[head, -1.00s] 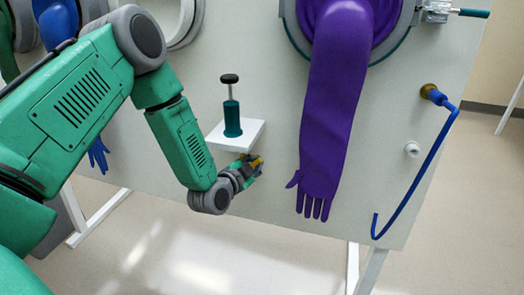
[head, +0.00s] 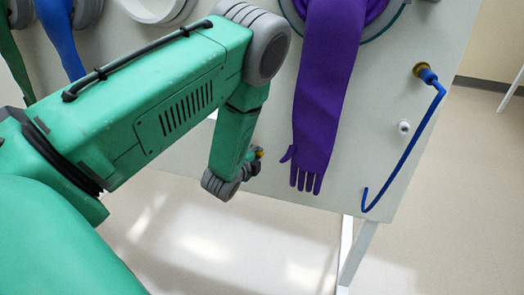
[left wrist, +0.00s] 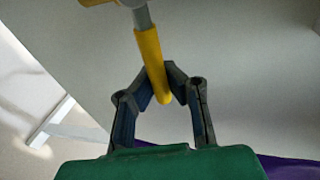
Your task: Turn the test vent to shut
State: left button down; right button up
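The test vent's yellow handle (left wrist: 151,62) shows in the left wrist view, hanging from a grey stem below a yellow part at the top edge. My left gripper (left wrist: 156,78) has its two dark fingertips drawn in against both sides of the handle, near its lower end; the handle's tip shows between the fingers. My arm hides much of the vent there. My right gripper is not in view.
A purple glove (head: 325,100) hangs just right of my left gripper. A blue hooked hose (head: 412,150) hangs from a brass fitting further right, near a small white knob (head: 404,127). Blue and green gloves hang at upper left. The floor below is clear.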

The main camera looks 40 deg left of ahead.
pick_arm(q)
jog(key=shift+s+d+f+m, duration=0.15)
jog(key=shift+d+f+m, duration=0.05)
jog(key=shift+f+m, duration=0.1)
jog(key=c, duration=1.6)
grip_release()
jog(key=shift+o, duration=0.2)
jog(key=shift+r, duration=0.1)
jog(key=shift+s+r, duration=0.1)
jog(key=shift+s, duration=0.05)
jog(key=v, duration=1.1)
jog(key=shift+s+d, duration=0.15)
